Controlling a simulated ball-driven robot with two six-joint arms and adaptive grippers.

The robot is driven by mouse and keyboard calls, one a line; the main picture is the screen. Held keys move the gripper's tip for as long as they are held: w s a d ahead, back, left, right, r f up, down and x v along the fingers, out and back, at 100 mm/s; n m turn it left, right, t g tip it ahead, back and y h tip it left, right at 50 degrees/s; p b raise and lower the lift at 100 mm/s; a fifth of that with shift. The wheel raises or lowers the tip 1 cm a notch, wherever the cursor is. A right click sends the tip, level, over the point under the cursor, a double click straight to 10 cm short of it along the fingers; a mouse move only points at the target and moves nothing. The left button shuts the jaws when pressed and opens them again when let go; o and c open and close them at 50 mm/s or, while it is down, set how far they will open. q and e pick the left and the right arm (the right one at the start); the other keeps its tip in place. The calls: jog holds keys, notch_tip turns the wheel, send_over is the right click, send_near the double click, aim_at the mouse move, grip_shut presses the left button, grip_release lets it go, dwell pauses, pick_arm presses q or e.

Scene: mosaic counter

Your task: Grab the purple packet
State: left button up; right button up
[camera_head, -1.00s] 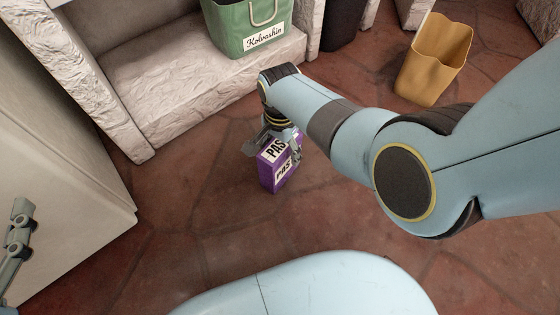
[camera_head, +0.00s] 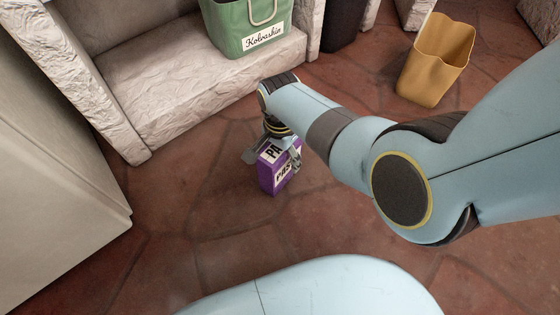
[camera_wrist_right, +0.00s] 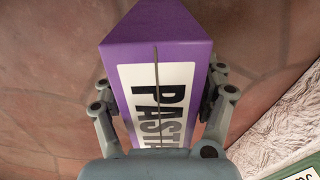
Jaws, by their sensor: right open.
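The purple packet (camera_head: 279,171) stands upright on the floor in the head view, with white labels lettered in black. My right gripper (camera_head: 273,157) is over its top, and part of the packet is hidden by it. In the right wrist view the packet (camera_wrist_right: 155,60) fills the middle, its label reading "PASTA". The fingers of my right gripper (camera_wrist_right: 160,100) are open, one on each side of the packet. I cannot tell whether they touch it. My left gripper is out of view.
A green bag (camera_head: 246,27) labelled "Kolvashin" sits on a white stone ledge (camera_head: 180,90) behind the packet. A yellow bin (camera_head: 435,60) and a dark bin (camera_head: 343,25) stand farther back. A pale cabinet (camera_head: 60,190) is at left. The tiled floor around the packet is clear.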

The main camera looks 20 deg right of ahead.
grip_shut()
dwell(0.3)
dwell(0.3)
